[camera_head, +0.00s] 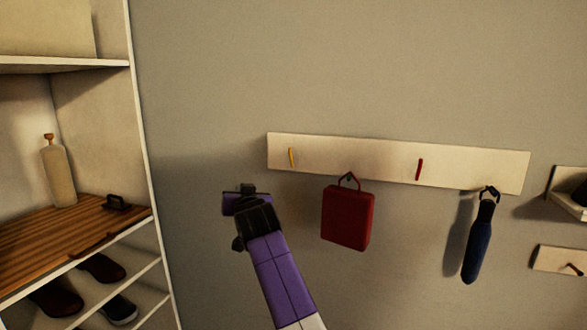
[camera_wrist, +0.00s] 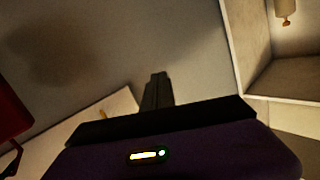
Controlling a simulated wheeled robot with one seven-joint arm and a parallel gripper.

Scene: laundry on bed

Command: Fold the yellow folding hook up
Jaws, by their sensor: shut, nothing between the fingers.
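The yellow folding hook (camera_head: 291,157) is a thin upright bar near the left end of the pale hook board (camera_head: 390,164) on the wall. I cannot tell from its shape how far it is folded. In the wrist view a small part of the yellow hook (camera_wrist: 103,114) shows at the board's edge, left of the fingers. My gripper (camera_head: 248,188) is to the left of the hook and below it, apart from it in the picture. In the wrist view the fingers of my gripper (camera_wrist: 157,78) are together with nothing between them.
A red bag (camera_head: 346,217) hangs just right of my gripper, below the board. A red hook (camera_head: 419,169) and a hanging dark blue umbrella-like item (camera_head: 479,240) are farther right. A shelf unit (camera_head: 143,120) with a bottle (camera_head: 58,173) and shoes stands left. The wall above the board is clear.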

